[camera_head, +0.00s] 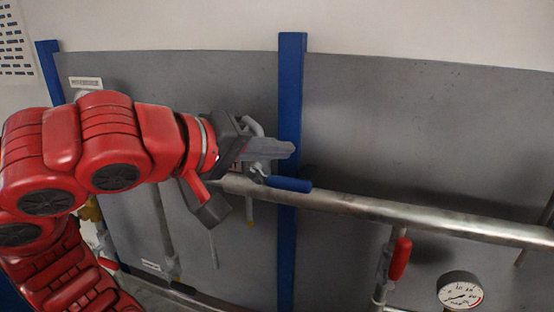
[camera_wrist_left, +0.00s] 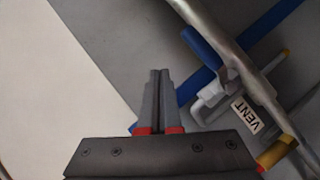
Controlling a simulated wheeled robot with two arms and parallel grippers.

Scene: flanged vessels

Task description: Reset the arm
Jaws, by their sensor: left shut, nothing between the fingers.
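My left arm reaches in from the left in the head view, and its gripper (camera_head: 290,150) is in front of the grey panel, just above the blue-handled valve. In the left wrist view the two fingers of this gripper (camera_wrist_left: 160,72) are closed together with nothing between them. The valve's blue handle (camera_head: 288,184) sticks out to the right below the fingertips; it also shows in the left wrist view (camera_wrist_left: 202,46), to the right of the fingers and apart from them. A VENT label (camera_wrist_left: 247,115) is by the valve. My right gripper is not in view.
A metal pipe (camera_head: 400,211) runs rightward across the panel (camera_head: 420,120). A blue upright post (camera_head: 291,80) stands behind the gripper. A red-handled valve (camera_head: 400,258) and a pressure gauge (camera_head: 460,294) are at lower right. The panel above the pipe is clear.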

